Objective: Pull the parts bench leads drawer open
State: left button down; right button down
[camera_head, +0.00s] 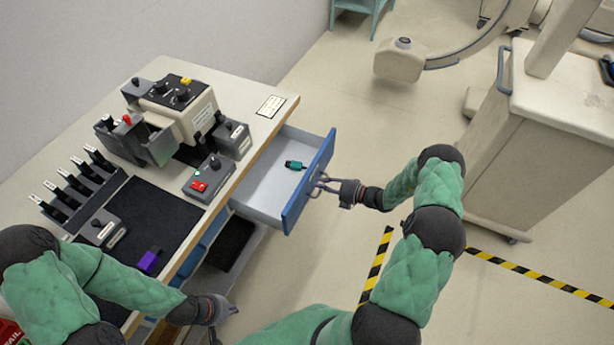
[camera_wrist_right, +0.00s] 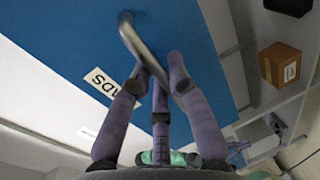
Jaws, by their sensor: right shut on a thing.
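The leads drawer (camera_head: 262,198), with a blue front and a pale tray, stands well out from the bench's right side. A small teal connector piece (camera_head: 294,165) lies inside it. My right gripper (camera_head: 318,184) is shut on the metal handle of the drawer front. In the right wrist view its purple fingers (camera_wrist_right: 160,85) close around the bar handle (camera_wrist_right: 136,42), beside a white label (camera_wrist_right: 101,80) partly covered by a finger. My left gripper (camera_head: 227,318) is empty, low beside the bench's near end, its fingers apart.
The bench top (camera_head: 262,125) carries a beige device (camera_head: 180,105), a control box with a red button (camera_head: 208,180), a black mat (camera_head: 150,220) and a purple block (camera_head: 149,262). A beige cart (camera_head: 540,130) stands at right. Floor between is clear, with striped tape (camera_head: 540,283).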

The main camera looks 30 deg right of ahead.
jog(key=shift+f+v, duration=0.2)
jog(key=shift+v, duration=0.65)
jog(key=shift+f+v, duration=0.15)
jog(key=shift+v, duration=0.7)
jog(key=shift+s, duration=0.1)
jog(key=c, duration=1.1)
grip_release()
jog(key=shift+c, duration=0.2)
jog(key=v, duration=1.2)
jog(key=shift+f, duration=0.1)
